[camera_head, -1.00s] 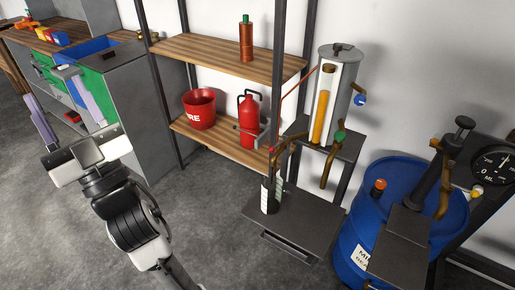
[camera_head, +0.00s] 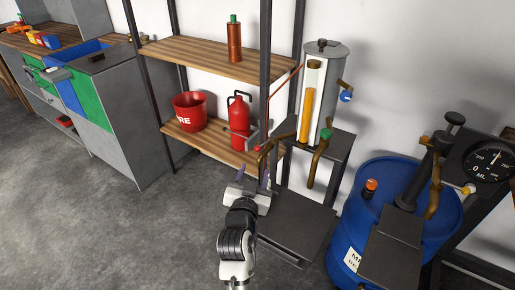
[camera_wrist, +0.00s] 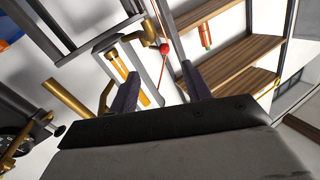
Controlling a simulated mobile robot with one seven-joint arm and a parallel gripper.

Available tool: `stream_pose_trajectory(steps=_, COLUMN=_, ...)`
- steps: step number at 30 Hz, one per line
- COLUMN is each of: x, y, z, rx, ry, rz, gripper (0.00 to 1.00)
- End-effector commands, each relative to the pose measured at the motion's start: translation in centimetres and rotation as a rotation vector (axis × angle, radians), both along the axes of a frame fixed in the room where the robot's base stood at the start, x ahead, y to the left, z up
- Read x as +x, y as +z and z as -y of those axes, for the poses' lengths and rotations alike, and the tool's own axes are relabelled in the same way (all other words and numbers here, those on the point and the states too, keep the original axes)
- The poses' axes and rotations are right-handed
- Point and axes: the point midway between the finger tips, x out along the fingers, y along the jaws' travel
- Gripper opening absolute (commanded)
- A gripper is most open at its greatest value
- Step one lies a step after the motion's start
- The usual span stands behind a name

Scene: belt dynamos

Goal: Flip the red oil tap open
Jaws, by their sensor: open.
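A red ball knob (camera_wrist: 165,48) shows in the wrist view beside a brass tap pipe (camera_wrist: 149,27), just beyond the space between my fingertips and apart from them. The amber column also shows in the wrist view (camera_wrist: 117,66). My gripper (camera_head: 254,178) is open and empty, below the pipe's left end, its two dark fingers (camera_wrist: 160,72) pointing toward the tap.
A dark metal tray (camera_head: 298,222) lies below the pipe, with a blue drum (camera_head: 350,222) to its right. A dark shelf post (camera_head: 265,70) rises close to my gripper. Floor at left is clear.

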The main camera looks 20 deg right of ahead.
Motion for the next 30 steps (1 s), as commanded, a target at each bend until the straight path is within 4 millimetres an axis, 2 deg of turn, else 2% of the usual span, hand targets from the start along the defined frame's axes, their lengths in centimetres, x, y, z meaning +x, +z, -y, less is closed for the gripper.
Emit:
stream_pose_trajectory(steps=9, x=6.1, y=0.4, z=3.4, rx=-0.002, ry=0.001, rz=0.001, gripper=0.49)
stream_pose_trajectory(steps=15, x=8.5, y=0.2, z=4.7, rx=-0.001, ry=0.003, rz=0.001, gripper=0.49)
stream_pose_trajectory(steps=21, x=9.3, y=0.1, z=5.1, rx=-0.001, ry=0.004, rz=0.002, gripper=0.49)
stream_pose_trajectory(steps=28, x=9.3, y=0.1, z=5.1, rx=-0.001, ry=0.004, rz=0.002, gripper=0.49)
stream_pose_trajectory(steps=30, x=9.3, y=0.1, z=5.1, rx=-0.001, ry=0.004, rz=0.002, gripper=0.41)
